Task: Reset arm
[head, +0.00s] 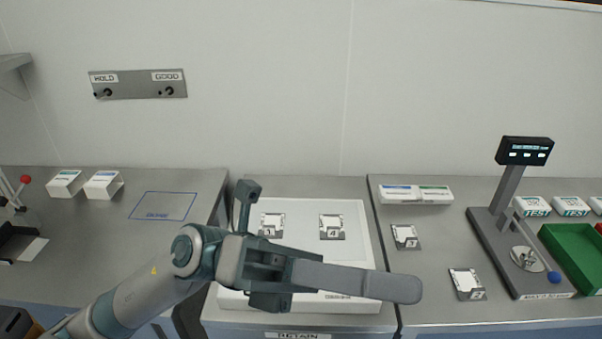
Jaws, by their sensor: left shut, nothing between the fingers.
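My left arm (140,300) comes in from the lower left. Its gripper (404,289) is shut and empty, with the fingers pointing right over the front of the white tray (352,209) on the middle counter. The gripper and wrist hide part of the tray's front and left side. Two small plates with white pieces, one on the left (271,225) and one marked 4 (332,227), lie on the tray behind the gripper, apart from it. My right gripper is not in view.
Two small plates (405,237) (467,284) lie on the right counter. A stand with a display (525,151) and a green tray (577,250) are farther right. White boxes (66,183) (103,185) and a blue-outlined area (163,206) are on the left counter. A HOLD/GOOD panel (138,84) is on the wall.

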